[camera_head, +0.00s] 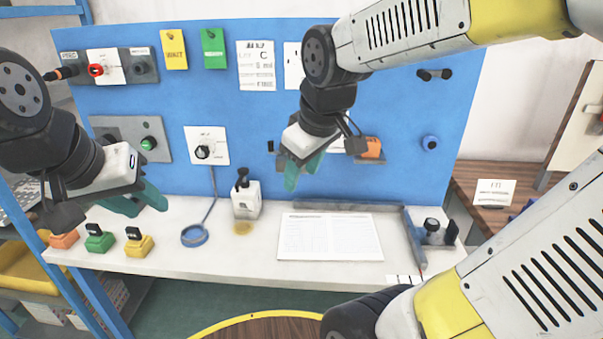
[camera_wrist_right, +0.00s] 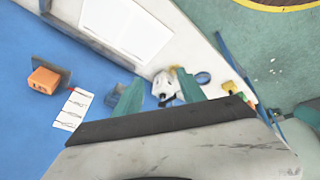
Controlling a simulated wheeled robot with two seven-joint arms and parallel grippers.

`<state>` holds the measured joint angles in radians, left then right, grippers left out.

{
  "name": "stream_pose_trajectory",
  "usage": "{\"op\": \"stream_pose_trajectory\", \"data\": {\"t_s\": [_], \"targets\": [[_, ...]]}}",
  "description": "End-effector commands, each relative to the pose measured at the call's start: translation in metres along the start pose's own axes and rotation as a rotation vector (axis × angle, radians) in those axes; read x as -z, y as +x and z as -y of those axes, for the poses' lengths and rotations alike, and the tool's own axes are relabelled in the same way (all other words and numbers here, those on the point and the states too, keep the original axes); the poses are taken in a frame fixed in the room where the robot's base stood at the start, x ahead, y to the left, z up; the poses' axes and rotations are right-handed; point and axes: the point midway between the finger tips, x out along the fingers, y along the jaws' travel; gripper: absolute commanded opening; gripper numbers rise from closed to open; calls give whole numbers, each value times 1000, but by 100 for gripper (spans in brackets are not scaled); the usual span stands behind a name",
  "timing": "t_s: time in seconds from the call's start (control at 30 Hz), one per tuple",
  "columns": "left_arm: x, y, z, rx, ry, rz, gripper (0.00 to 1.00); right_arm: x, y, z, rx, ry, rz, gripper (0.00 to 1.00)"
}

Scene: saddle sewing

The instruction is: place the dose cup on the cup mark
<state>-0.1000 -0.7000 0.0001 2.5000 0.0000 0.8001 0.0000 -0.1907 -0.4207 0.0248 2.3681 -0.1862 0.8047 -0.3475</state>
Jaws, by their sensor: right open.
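My right gripper (camera_head: 303,174) is open and empty, above the bench in front of the blue board. Its teal fingers stand apart in the right wrist view (camera_wrist_right: 158,95), with the white pump bottle (camera_wrist_right: 168,84) beyond the gap. In the head view the bottle (camera_head: 246,200) stands upright on the bench with a black pump top. A round yellowish spot (camera_head: 243,228), possibly the cup mark, lies flat just in front of it. My left gripper (camera_head: 138,202) is open and appears empty above the left of the bench. I cannot pick out a dose cup.
A blue ring (camera_head: 194,236) lies left of the bottle. Orange (camera_head: 65,239), green (camera_head: 100,239) and yellow (camera_head: 139,243) blocks stand at the bench's left. A printed sheet (camera_head: 330,237) lies mid-bench, with grey rails (camera_head: 413,238) behind and right.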

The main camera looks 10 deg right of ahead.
Motion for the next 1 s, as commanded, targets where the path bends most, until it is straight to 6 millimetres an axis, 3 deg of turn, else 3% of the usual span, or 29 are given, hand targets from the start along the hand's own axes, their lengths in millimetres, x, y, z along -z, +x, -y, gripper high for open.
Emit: {"op": "stream_pose_trajectory", "data": {"t_s": [0.1, 0.3, 1.0], "targets": [[0, 0, 0, 0, 0, 0, 36, -25, -22, 8, 17, 307, -83, 48], [0, 0, 0, 0, 0, 0, 36, -42, -36, 20, 53, 567, -150, 48], [0, 0, 0, 0, 0, 0, 36, -43, -37, 21, 58, 592, -155, 48]]}}
